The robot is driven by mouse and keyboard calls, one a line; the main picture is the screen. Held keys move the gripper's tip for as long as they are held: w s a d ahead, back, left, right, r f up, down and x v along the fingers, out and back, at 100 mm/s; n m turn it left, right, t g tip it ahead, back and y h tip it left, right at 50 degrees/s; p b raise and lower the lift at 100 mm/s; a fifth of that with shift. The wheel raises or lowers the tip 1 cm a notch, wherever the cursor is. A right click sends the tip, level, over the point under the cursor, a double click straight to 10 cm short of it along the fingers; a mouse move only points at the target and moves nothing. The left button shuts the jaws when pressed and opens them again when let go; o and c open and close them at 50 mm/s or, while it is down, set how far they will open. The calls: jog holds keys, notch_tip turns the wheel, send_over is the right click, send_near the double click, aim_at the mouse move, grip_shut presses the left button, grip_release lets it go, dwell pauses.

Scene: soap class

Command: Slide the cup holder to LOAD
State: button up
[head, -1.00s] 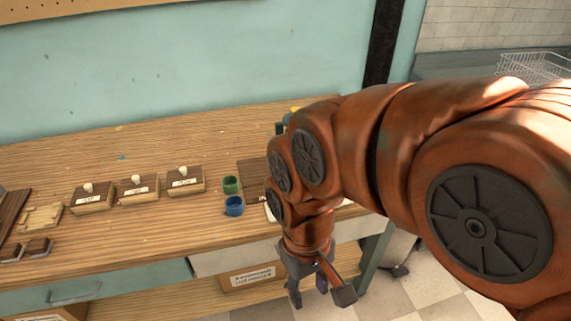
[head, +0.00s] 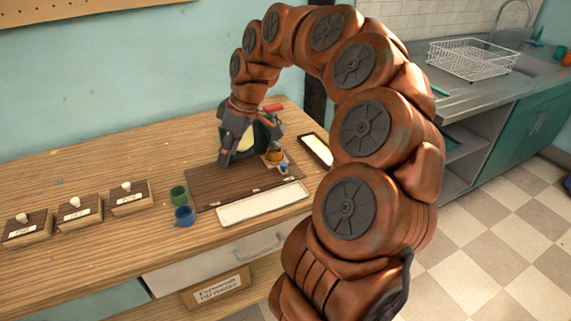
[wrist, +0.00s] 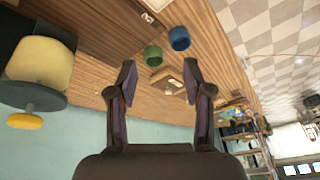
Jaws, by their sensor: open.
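A dark machine with a yellow front (head: 246,142) and a red handle (head: 272,107) stands on a dark brown board (head: 222,186). A small wooden piece, seemingly the cup holder (head: 275,161), is at its right foot with an orange item on it and a small blue one beside it. No LOAD marking is readable. My gripper (head: 230,158) is open and empty, pointing down in front of the machine's left side, left of the holder. In the wrist view, its open fingers (wrist: 158,70) are apart, and the machine's yellow body (wrist: 40,62) is at left.
A green cup (head: 178,195) and a blue cup (head: 184,216) stand left of the board. A white tray (head: 262,203) lies in front and another (head: 317,149) at right. Several labelled blocks with white knobs (head: 75,208) stand at left. The table's back left is clear.

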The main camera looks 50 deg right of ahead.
jog(key=w+d+f, duration=0.1)
jog(key=d+f, duration=0.3)
jog(key=d, duration=0.7)
jog(key=m+t+h+b, duration=0.1)
send_near(284, 164)
jog(key=f, duration=0.1)
jog(key=shift+p+x, duration=0.85)
jog(key=shift+x, duration=3.05)
jog(key=shift+w+r, duration=0.1)
jog(key=shift+w, duration=0.05)
jog(key=shift+c, duration=0.5)
grip_shut()
